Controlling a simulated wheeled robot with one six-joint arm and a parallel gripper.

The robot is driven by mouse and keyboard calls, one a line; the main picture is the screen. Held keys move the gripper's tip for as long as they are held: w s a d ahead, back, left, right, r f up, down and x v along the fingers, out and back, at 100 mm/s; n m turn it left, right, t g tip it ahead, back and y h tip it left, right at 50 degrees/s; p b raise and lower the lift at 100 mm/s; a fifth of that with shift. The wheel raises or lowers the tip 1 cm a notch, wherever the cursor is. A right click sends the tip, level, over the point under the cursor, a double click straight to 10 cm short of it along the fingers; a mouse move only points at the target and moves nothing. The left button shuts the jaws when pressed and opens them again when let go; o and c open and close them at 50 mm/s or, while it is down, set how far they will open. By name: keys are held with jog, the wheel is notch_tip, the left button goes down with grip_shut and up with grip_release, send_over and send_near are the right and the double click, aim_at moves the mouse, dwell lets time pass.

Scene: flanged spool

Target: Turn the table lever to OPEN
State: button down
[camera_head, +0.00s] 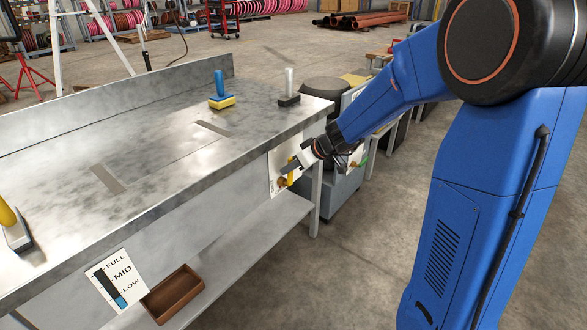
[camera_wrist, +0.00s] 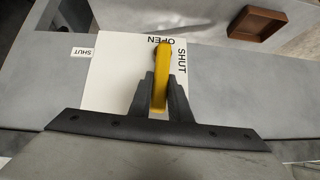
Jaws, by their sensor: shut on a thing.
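The yellow table lever (camera_head: 291,178) is on a white plate (camera_head: 273,182) on the front face of the metal table, near its right end. In the wrist view the lever (camera_wrist: 162,75) runs from its top end by the word OPEN down between my fingers. The word SHUT is printed on the plate (camera_wrist: 110,85) right of the lever. My gripper (camera_wrist: 162,88) is shut on the lever, one dark finger on each side.
A gauge card (camera_head: 117,281) marked FULL, MID and LOW is on the table's front, left of the lever. A brown tray (camera_head: 172,294) sits on the lower shelf (camera_head: 235,250). Several handled tools stand on the tabletop (camera_head: 150,140). Grey equipment (camera_head: 343,190) stands right of the table.

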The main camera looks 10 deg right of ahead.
jog(key=shift+s+a, duration=0.2)
jog(key=shift+t+h, duration=0.3)
jog(key=c, duration=1.6)
grip_release()
jog(key=shift+f, duration=0.1)
jog(key=shift+c, duration=0.2)
jog(key=v, duration=1.7)
jog(key=shift+s, duration=0.15)
